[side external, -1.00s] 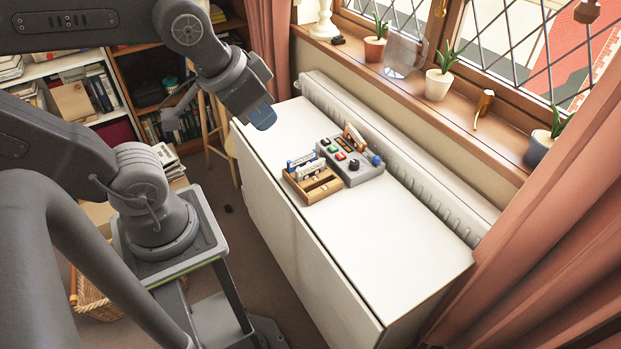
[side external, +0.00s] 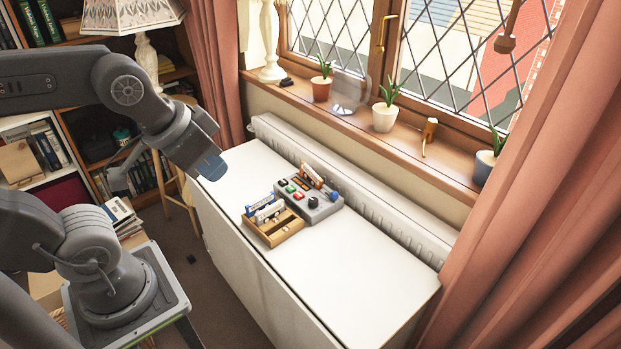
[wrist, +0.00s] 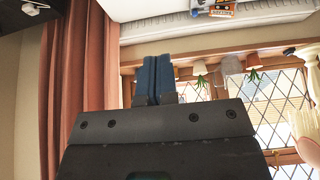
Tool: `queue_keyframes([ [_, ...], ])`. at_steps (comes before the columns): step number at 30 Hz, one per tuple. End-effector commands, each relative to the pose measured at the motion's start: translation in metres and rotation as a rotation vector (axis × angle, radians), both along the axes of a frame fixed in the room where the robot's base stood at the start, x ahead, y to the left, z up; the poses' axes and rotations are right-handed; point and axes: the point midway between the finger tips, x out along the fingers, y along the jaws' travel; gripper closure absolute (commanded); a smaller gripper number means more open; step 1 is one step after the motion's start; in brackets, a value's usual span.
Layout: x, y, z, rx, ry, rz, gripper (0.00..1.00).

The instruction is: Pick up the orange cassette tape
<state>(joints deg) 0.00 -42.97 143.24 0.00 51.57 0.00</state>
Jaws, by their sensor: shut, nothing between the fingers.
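The orange cassette tape (side external: 311,175) stands tilted at the back of a grey device (side external: 322,208) with coloured buttons, on the white cabinet top (side external: 350,270). It also shows at the top edge of the wrist view (wrist: 222,6), partly cut off. My gripper (side external: 210,168) is over the far left end of the cabinet, up and left of the cassette and well apart from it. Its blue fingers (wrist: 152,78) are together in the wrist view, with nothing between them.
A wooden tray (side external: 281,236) holding white and blue cassettes sits against the front left of the device. A white radiator (side external: 375,205) runs behind, below a sill with potted plants (side external: 385,115). The cabinet's near right part is clear.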

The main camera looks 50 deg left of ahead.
Motion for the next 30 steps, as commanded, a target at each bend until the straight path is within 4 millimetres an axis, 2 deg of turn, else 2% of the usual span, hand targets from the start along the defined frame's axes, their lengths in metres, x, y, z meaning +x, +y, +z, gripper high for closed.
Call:
queue_keyframes([
  [4,0.000,0.000,0.000,0.000,0.000,0.000,0.98],
  [17,0.000,0.000,0.000,0.000,0.000,0.000,0.57],
  [26,0.004,0.001,0.003,0.011,0.004,-0.012,0.56],
  [30,0.030,0.007,0.014,0.078,0.037,-0.086,0.56],
])
